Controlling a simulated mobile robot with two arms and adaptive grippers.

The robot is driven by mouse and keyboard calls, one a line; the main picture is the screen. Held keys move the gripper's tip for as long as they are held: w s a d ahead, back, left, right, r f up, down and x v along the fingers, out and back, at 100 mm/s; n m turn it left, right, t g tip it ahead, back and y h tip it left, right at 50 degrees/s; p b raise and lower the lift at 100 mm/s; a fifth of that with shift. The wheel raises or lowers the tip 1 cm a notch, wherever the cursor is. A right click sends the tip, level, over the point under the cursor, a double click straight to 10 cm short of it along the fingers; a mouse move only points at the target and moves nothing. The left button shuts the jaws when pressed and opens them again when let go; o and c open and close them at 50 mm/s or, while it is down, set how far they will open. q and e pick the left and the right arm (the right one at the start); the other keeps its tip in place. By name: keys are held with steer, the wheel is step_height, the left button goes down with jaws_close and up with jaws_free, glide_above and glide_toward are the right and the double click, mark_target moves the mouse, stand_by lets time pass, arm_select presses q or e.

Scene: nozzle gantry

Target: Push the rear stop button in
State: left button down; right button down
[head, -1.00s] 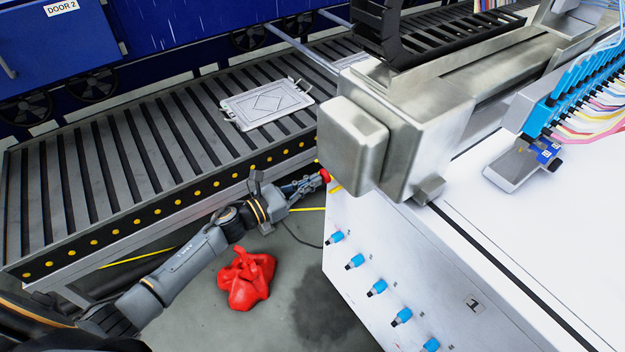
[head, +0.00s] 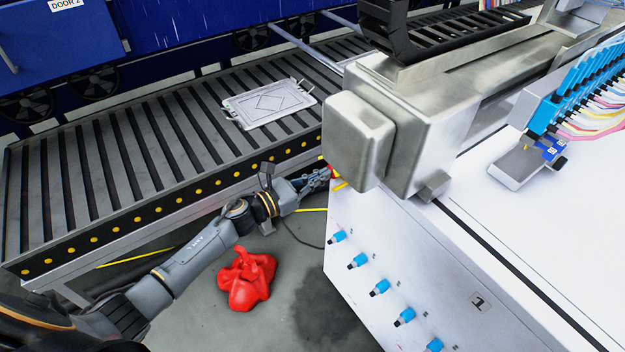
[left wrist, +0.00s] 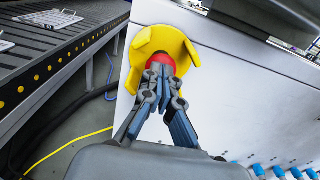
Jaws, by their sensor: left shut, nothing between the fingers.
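The stop button is a red knob (left wrist: 162,60) inside a yellow guard (left wrist: 146,43) with raised lobes, on the end face of the white cabinet in the left wrist view. In the head view only a bit of the red knob (head: 332,171) and yellow guard (head: 340,186) shows below the metal gantry end. My left gripper (head: 326,175) is shut and empty. In the left wrist view its fingertips (left wrist: 160,74) are at the red knob and overlap its lower part. They look to be touching it; how far the knob is in, I cannot tell. My right gripper is not in view.
The white cabinet (head: 400,265) has a row of blue fittings down its side. The metal gantry block (head: 358,140) overhangs the button. A slatted conveyor (head: 100,190) with a metal plate (head: 268,103) runs behind my left arm. A crumpled red object (head: 246,280) lies on the floor.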

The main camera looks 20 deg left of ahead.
arm_select(q)
steer(key=v, duration=1.2)
